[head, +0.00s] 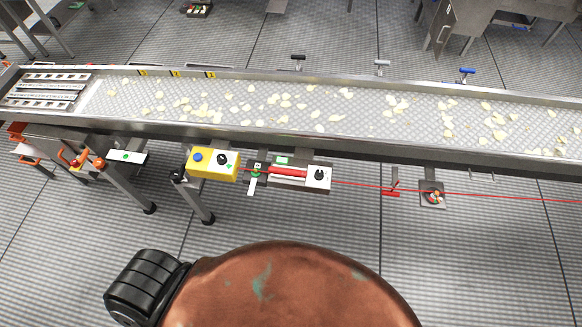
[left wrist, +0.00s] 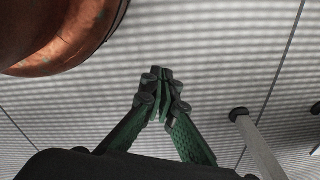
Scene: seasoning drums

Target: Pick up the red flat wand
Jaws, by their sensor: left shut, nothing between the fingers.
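A red bar (head: 288,172) lies level on a small panel under the conveyor's near side in the head view. It is the red item there that looks most like the wand, but it is too small to tell if it is flat. My left gripper (left wrist: 162,75) is shut and empty in the left wrist view, with its green fingers together above the grey floor. The red bar is not visible in that view. Neither gripper shows in the head view.
A long conveyor (head: 330,135) carrying pale chips crosses the head view. A yellow control box (head: 213,164) and a grey box with a black knob (head: 319,178) flank the bar. A thin red cord (head: 500,197) runs right. Open grey floor (head: 480,270) lies in front.

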